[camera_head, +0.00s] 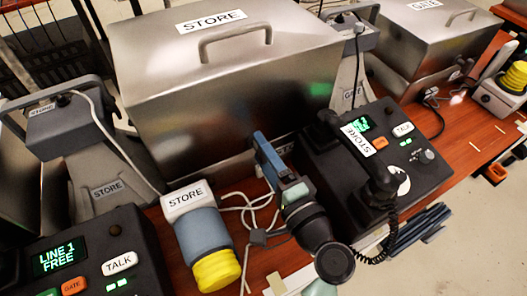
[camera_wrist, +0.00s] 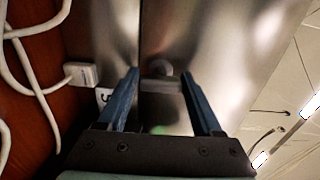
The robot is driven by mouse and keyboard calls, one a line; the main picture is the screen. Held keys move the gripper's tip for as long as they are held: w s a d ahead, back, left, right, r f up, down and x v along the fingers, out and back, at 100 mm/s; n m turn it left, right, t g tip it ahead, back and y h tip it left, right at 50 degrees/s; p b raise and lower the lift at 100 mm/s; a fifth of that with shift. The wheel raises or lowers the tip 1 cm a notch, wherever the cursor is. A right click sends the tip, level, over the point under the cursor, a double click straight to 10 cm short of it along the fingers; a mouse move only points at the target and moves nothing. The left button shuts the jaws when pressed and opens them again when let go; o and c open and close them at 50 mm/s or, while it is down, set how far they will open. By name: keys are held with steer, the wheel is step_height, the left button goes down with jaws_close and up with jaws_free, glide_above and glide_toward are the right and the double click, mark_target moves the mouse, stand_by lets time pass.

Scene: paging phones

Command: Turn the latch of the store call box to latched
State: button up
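The store call box (camera_head: 205,95) is a large metal box with a closed lid, a STORE label and a handle on top. My gripper (camera_head: 262,142) is at its front face, low and right of the middle, with blue fingers pointing at the metal. In the wrist view, the latch (camera_wrist: 162,86), a small grey bar with a rounded knob, lies beside the lid seam. My gripper (camera_wrist: 162,78) is open, one finger on each side of the latch; contact is not clear. The latch is hidden in the head view, and its setting cannot be told.
A STORE handset phone (camera_head: 410,180) stands right of my gripper. A grey-and-yellow STORE lamp (camera_head: 210,238) and white cables (camera_head: 250,208) lie to its left. A LINE 1 phone (camera_head: 85,250) is front left. A GATE metal box (camera_head: 430,45) stands at the back right.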

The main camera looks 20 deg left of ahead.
steer(key=shift+o, duration=1.4)
steer(key=v, duration=1.3)
steer(key=shift+p, duration=0.3)
